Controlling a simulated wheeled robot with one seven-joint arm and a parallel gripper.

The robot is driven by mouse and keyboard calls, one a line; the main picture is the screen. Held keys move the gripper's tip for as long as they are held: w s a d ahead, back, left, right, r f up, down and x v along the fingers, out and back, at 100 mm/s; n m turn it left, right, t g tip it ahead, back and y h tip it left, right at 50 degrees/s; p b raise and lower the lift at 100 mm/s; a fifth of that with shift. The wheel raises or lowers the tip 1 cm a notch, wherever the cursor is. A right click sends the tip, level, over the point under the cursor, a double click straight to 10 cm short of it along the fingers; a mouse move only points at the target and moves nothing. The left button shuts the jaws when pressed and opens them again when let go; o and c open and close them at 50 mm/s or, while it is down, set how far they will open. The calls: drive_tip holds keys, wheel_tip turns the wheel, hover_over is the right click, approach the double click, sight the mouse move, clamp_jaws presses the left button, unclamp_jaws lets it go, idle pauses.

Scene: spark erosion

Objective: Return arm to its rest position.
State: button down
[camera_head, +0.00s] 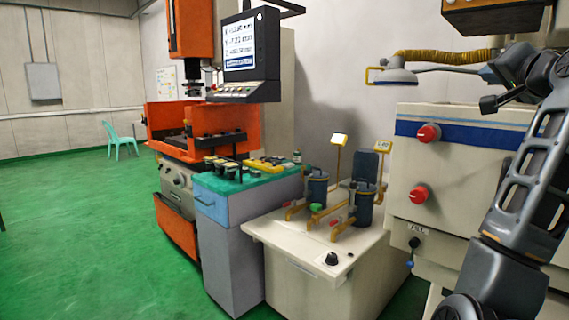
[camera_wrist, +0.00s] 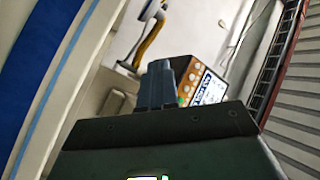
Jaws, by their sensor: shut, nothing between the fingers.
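My arm (camera_head: 525,170) rises along the right edge in the head view, in front of a cream machine cabinet. It bends near the top, and its far end points left, close below an orange-brown box (camera_head: 495,15). In the wrist view, my gripper (camera_wrist: 162,66) shows its blue-grey fingers together beyond the dark gripper body, with nothing held. The box (camera_wrist: 207,82) with its lit display appears just behind and right of the fingers. I cannot tell the exact gap between them.
The cream cabinet (camera_head: 412,170) with red knobs stands close beside my arm. A lamp-like hood (camera_head: 396,77) and yellow hose (camera_head: 440,56) hang near the arm's end. A white bench (camera_head: 290,240) with two dark pots is left of it. Green floor (camera_head: 90,240) is open at far left.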

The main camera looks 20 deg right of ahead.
drive_tip(key=s+a+f+n+y, duration=0.1)
drive_tip(key=s+a+f+n, duration=0.15)
drive_tip(key=a+f, duration=0.65)
drive_tip(key=s+a+f+n+y, duration=0.1)
drive_tip(key=a+f+n, duration=0.25)
drive_tip(key=f, duration=1.15)
drive_tip(key=s+a+f+n+y, duration=0.15)
drive_tip(key=a+f, duration=0.45)
drive_tip(key=f, duration=0.6)
drive_tip(key=s+a+f+n+y, duration=0.2)
drive_tip(key=s+a+f, duration=0.35)
drive_tip(key=s, duration=0.25)
drive_tip(key=s+a+f+n+y, duration=0.1)
drive_tip(key=s+a+f+n, duration=0.25)
drive_tip(key=s+a, duration=0.4)
drive_tip(key=s+a+y, duration=0.1)
drive_tip(key=s+a, duration=0.1)
drive_tip(key=s, duration=0.3)
drive_tip(key=s+a+n+g+y, duration=0.1)
drive_tip(key=s+a, duration=0.2)
drive_tip(key=s, duration=0.3)
drive_tip(key=s+a+r+y, duration=0.1)
drive_tip(key=s+a, duration=0.1)
drive_tip(key=s, duration=0.4)
drive_tip(key=shift+s+a+n, duration=0.25)
drive_tip(key=shift+a+n, duration=0.05)
drive_tip(key=shift+a, duration=0.05)
